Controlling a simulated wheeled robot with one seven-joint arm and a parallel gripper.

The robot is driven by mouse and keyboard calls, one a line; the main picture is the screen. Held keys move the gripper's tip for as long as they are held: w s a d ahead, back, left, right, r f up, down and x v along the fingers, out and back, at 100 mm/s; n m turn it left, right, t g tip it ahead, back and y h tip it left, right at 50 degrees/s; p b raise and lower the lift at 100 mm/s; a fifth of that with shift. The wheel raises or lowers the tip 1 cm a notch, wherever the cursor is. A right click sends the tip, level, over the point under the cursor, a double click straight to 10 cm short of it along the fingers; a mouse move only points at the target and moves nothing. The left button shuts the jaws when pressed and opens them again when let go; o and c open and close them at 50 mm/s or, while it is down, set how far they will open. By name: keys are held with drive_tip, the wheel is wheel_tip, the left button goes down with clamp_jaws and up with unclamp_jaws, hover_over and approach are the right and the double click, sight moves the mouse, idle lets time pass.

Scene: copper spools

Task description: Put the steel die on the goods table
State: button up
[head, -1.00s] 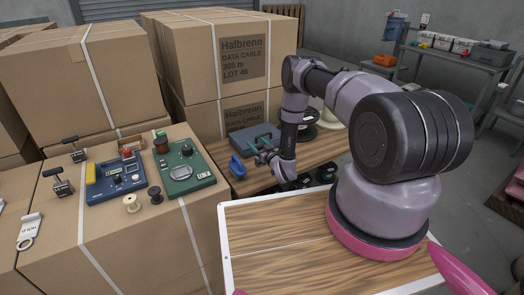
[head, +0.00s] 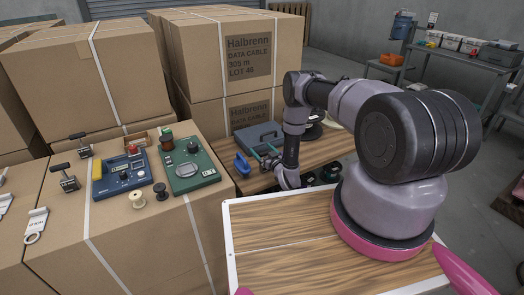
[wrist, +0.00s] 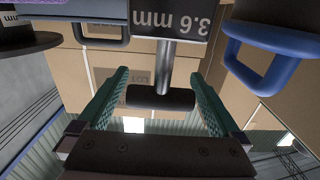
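A grey block marked 3.6 mm, which looks like the steel die (wrist: 186,20), shows at the top of the wrist view, its lettering inverted. Its steel stem and black crossbar handle (wrist: 160,97) lie between my green fingers. My gripper (wrist: 160,78) is open, with a gap visible on each side of the handle. In the head view my gripper (head: 268,155) is over the wooden table, which looks like the goods table (head: 318,152), just right of a blue-handled item (head: 242,165). I cannot make out the die there, nor what it rests on.
The near carton (head: 130,235) bears T-handled blocks (head: 66,180), a blue device (head: 122,174), a green device (head: 188,170) and spools (head: 137,199). A dark disc (wrist: 25,40) is at left in the wrist view.

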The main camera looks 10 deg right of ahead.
drive_tip(key=v, duration=1.2)
drive_tip(key=shift+r, duration=0.2)
drive_tip(key=w+d+r+m+h, duration=0.15)
drive_tip(key=w+d+r, duration=0.25)
drive_tip(key=w+r, duration=0.65)
drive_tip(key=w+d+r+m+g+h, duration=0.1)
drive_tip(key=w+d+r+g+h, duration=0.1)
drive_tip(key=r, duration=1.3)
drive_tip(key=w+d+r+m+g+h, duration=0.1)
drive_tip(key=d+r+m+g+h, duration=0.1)
drive_tip(key=r, duration=1.3)
drive_tip(key=s+a+r+m+g, duration=0.2)
drive_tip(key=s+r+g, duration=0.1)
drive_tip(key=s+r, duration=1.45)
drive_tip(key=s+a+r+g+y, duration=0.1)
drive_tip(key=s+a+r, duration=0.1)
drive_tip(key=s, duration=1.1)
drive_tip(key=s+a+r+m+g+y, duration=0.1)
drive_tip(key=s+a+g, duration=0.1)
drive_tip(key=s, duration=1.1)
drive_tip(key=shift+a+r, duration=0.15)
drive_tip(key=shift+r, duration=0.25)
